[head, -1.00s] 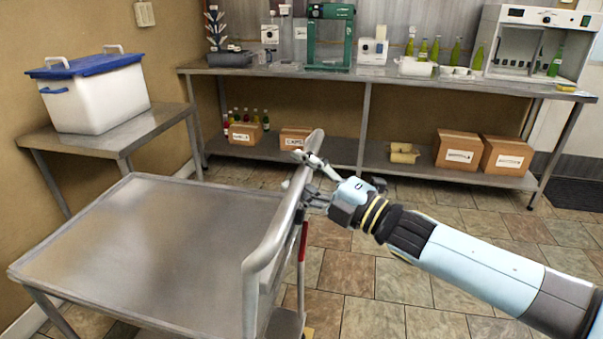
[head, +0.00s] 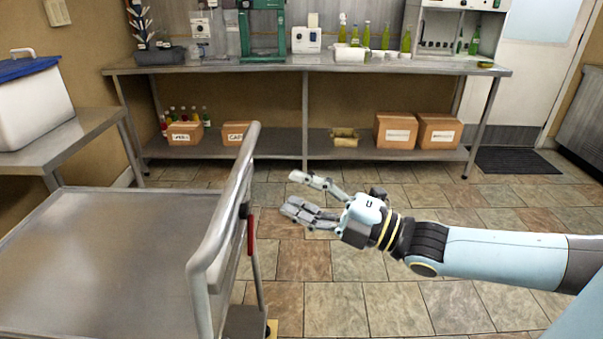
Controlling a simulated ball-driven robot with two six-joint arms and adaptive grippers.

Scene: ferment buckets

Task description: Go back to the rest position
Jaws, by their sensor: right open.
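My right gripper (head: 305,195) is open and empty in the head view, its fingers pointing left. It hangs over the tiled floor, to the right of the cart's handle (head: 228,205) and apart from it. My right arm reaches in from the right edge. My left gripper is not in view. The metal cart (head: 110,255) stands at the lower left with a bare top, and its near part is cut off by the frame.
A white bucket with a blue lid (head: 32,100) stands on a side table (head: 75,140) at the left. A long workbench (head: 310,66) with bottles and devices runs along the back; cardboard boxes (head: 395,131) sit on its lower shelf. The floor (head: 390,300) at centre and right is clear.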

